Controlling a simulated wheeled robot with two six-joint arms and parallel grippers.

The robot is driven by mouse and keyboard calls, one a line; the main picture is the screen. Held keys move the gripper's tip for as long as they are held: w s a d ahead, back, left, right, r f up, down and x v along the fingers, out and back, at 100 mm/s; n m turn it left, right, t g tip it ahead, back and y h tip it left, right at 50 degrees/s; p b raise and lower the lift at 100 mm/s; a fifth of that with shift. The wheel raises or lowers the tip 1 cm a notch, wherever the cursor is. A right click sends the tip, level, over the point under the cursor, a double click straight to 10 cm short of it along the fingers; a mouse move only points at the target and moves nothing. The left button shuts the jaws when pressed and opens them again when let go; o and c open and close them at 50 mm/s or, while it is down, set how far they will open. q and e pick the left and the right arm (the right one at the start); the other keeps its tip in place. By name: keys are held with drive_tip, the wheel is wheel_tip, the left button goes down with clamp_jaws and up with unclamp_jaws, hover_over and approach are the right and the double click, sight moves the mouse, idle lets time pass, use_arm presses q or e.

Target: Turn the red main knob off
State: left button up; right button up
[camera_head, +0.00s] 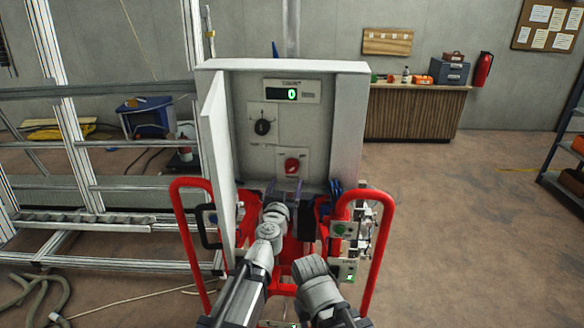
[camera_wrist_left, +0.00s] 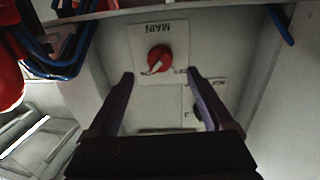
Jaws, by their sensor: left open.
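The red main knob (camera_head: 292,166) sits on a pale plate low on the back panel of an open control box (camera_head: 355,120). In the left wrist view the knob (camera_wrist_left: 160,58) appears under an upside-down MAIN label, its white mark pointing to the lower left. My left gripper (camera_head: 285,186) is just below and in front of the knob. Its two purple fingers (camera_wrist_left: 160,77) are open and empty, spread to either side below the knob in the wrist view, apart from it. My right arm (camera_head: 318,285) shows at the bottom; its gripper fingers cannot be made out.
A black rotary knob (camera_head: 262,127) and a display reading 0 (camera_head: 291,95) sit above the red knob. The box door (camera_head: 217,170) hangs open at the left. Red tubular handles (camera_head: 187,240) flank the cart, with blue cables (camera_head: 334,187) at the right.

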sight(290, 171)
use_arm(q)
drive_tip(key=w, duration=0.2)
drive_tip(key=w+d, duration=0.1)
drive_tip(key=w, duration=0.4)
drive_tip(key=shift+w+d+r, duration=0.1)
drive_tip(key=shift+w+d, duration=0.05)
drive_tip(key=shift+w, duration=0.1)
drive_tip(key=shift+s, duration=0.1)
clamp_jaws()
idle(0.5)
